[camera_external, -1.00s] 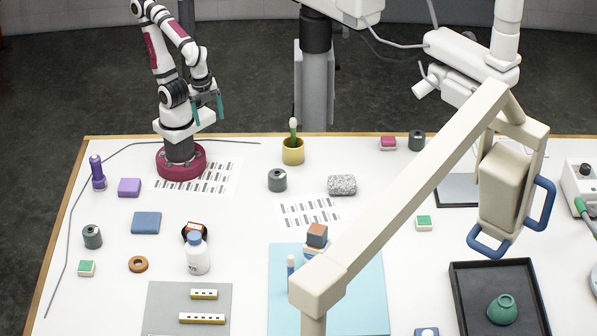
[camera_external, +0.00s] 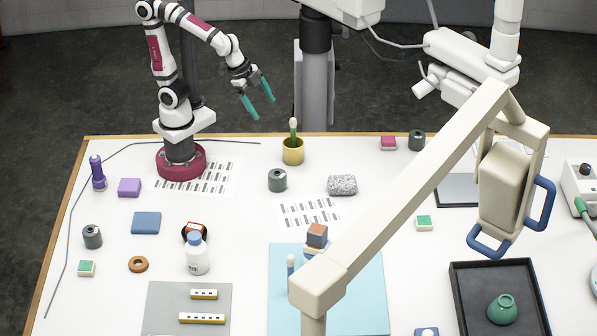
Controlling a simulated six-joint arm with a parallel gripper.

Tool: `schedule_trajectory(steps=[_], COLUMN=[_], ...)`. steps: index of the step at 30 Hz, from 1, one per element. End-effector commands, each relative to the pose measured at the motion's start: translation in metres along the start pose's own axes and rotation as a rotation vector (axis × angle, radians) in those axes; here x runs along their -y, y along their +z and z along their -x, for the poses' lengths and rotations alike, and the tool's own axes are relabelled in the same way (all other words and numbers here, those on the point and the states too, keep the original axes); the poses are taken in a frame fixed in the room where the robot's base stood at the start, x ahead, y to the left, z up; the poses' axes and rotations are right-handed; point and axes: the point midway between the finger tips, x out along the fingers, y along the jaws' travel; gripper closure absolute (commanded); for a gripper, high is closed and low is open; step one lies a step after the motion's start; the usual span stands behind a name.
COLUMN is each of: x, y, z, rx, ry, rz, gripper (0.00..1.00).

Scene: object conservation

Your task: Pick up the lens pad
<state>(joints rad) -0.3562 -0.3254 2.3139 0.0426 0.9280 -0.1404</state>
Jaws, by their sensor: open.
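No thing is clearly marked as the lens pad. A flat blue square pad (camera_external: 146,223) lies on the left part of the white table, and it may be the lens pad. A smaller purple block (camera_external: 129,187) lies behind it, and a speckled grey pad (camera_external: 342,185) lies near the middle of the table. My gripper (camera_external: 264,109) has teal fingers spread apart with nothing between them. It hangs in the air past the back edge of the table in the picture, up and right of the blue pad and far from it.
A yellow cup (camera_external: 293,151) with a green-handled tool stands near my gripper. A dark grey cylinder (camera_external: 277,180), a white bottle (camera_external: 198,254) and an orange ring (camera_external: 138,264) stand or lie nearby. A large beige arm (camera_external: 420,195) crosses the right side and hides part of the light-blue mat (camera_external: 283,262).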

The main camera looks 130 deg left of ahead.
Motion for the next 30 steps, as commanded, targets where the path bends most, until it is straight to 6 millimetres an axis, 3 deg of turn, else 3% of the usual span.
schedule_trajectory(steps=[3, 7, 10, 14, 15, 18, 21, 24, 27, 30], x=[0.062, 0.146, 0.208, 0.272, 0.278, 0.25, 0.235, 0.224, 0.22, 0.227], y=[-0.033, -0.058, -0.06, -0.043, -0.036, -0.018, -0.003, 0.008, 0.011, 0.003], z=[-0.032, -0.065, -0.085, -0.101, -0.114, -0.18, -0.227, -0.26, -0.278, -0.293], rx=[-0.125, -0.321, -0.483, -0.686, -0.726, -0.717, -0.721, -0.724, -0.73, -0.733], ry=[-0.096, -0.194, -0.236, -0.243, -0.229, -0.224, -0.228, -0.231, -0.233, -0.236], rz=[0.198, 0.402, 0.531, 0.675, 0.705, 0.694, 0.691, 0.688, 0.685, 0.683], gripper=[0.15, 0.15, 0.15, 0.15, 0.15, 0.15, 0.15, 0.15, 0.15, 0.15])
